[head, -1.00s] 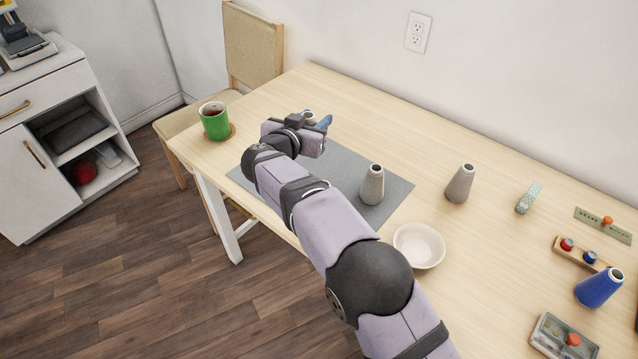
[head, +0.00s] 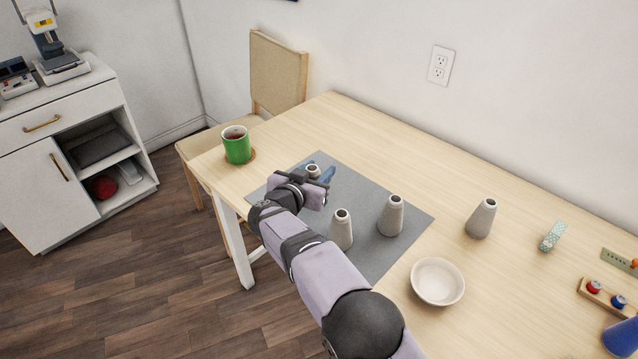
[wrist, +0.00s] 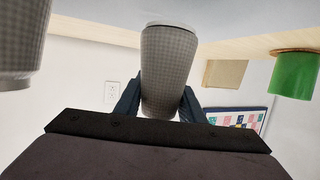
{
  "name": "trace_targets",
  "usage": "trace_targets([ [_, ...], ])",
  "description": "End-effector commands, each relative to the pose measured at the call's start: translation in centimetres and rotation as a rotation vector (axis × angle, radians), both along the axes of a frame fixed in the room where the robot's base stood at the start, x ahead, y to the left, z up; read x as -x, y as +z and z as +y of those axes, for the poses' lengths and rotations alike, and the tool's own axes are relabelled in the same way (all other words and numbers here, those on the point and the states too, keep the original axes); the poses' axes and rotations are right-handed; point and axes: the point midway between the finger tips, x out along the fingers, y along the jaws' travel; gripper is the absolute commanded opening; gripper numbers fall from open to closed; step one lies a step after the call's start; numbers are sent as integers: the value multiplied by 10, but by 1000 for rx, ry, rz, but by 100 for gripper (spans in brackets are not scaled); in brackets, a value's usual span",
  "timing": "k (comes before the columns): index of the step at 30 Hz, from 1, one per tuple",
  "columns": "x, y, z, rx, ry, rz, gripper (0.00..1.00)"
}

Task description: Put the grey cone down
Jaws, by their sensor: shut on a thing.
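My gripper (head: 320,176) is over the left back part of the grey mat (head: 325,160). Its dark blue fingers are shut on a grey cone (head: 312,169), which stands upright between them. The held cone (wrist: 168,60) fills the middle of the wrist view, where the scene appears upside down. Its base is close to the mat; I cannot tell whether it touches. In the head view, my gripper hides the cone's lower part. Two more grey cones, one nearer my arm (head: 341,232) and one to its right (head: 391,216), stand on the mat.
Another grey cone (head: 481,219) stands on bare wood to the right. A white bowl (head: 437,262) sits at the mat's front right. A green mug (head: 237,148) stands on a coaster left of my gripper. A patterned roll (head: 552,236) lies farther right.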

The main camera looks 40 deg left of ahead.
Motion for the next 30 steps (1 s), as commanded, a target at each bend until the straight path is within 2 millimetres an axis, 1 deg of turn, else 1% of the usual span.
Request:
trace_targets([
  [5,0,-3,0,0,0,0,12],
  [12,0,-30,0,2,-1,0,12],
  [15,0,-37,0,-1,0,0,12],
  [23,0,-37,0,-1,0,-1,12],
  [27,0,-40,0,-1,0,-1,12],
  [28,0,-41,0,0,0,0,38],
  [29,0,-40,0,-1,0,-1,45],
  [30,0,-40,0,-1,0,0,54],
])
